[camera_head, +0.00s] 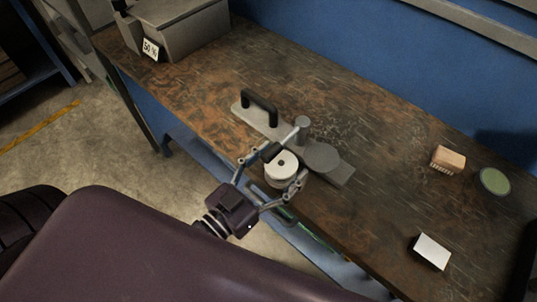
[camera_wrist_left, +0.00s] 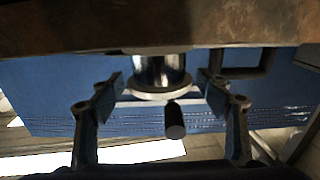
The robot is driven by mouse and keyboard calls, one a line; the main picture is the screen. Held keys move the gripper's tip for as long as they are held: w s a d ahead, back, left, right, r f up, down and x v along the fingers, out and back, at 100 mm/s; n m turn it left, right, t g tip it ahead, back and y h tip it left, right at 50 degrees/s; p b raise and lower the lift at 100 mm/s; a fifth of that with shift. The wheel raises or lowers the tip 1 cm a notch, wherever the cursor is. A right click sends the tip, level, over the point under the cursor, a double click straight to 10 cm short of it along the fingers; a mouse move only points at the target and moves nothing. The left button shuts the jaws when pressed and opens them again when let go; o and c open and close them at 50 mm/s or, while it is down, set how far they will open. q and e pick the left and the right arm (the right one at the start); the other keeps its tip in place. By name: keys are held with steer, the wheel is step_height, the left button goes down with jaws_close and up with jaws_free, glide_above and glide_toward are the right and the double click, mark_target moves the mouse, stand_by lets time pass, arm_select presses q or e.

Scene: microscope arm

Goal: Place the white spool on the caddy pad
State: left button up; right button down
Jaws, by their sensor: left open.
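The white spool (camera_head: 281,166) has a round white top with a small dark centre hole. It stands upright beside the grey caddy (camera_head: 340,176), near the table's front edge. The caddy carries a flat round grey pad (camera_head: 322,157), which is bare. My left gripper (camera_head: 276,170) is open, with one finger on each side of the spool. In the left wrist view its fingers (camera_wrist_left: 164,93) stand apart around a white rim (camera_wrist_left: 161,88) and a shiny cylinder, apparently the spool. I cannot tell whether either finger touches it. My right gripper is out of view.
The caddy has a black handle (camera_head: 260,105) and a post with a round grey knob (camera_head: 302,122). A dark cylinder (camera_head: 271,152) lies close to the left finger. A brush (camera_head: 448,159), green disc (camera_head: 494,181) and white-topped box (camera_head: 432,252) are at right.

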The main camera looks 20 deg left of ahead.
arm_select(q)
steer(key=shift+s+a+f, duration=0.1)
steer(key=shift+s+a, duration=0.05)
steer(key=shift+s, duration=0.2)
steer(key=b+v, duration=0.1)
steer(key=v, duration=0.6)
steer(key=shift+s+a, duration=0.1)
steer(key=shift+s, duration=0.3)
steer(key=p+v, duration=0.1)
steer(key=v, duration=0.2)
steer(key=shift+s+a, duration=0.1)
steer(key=shift+s, duration=0.1)
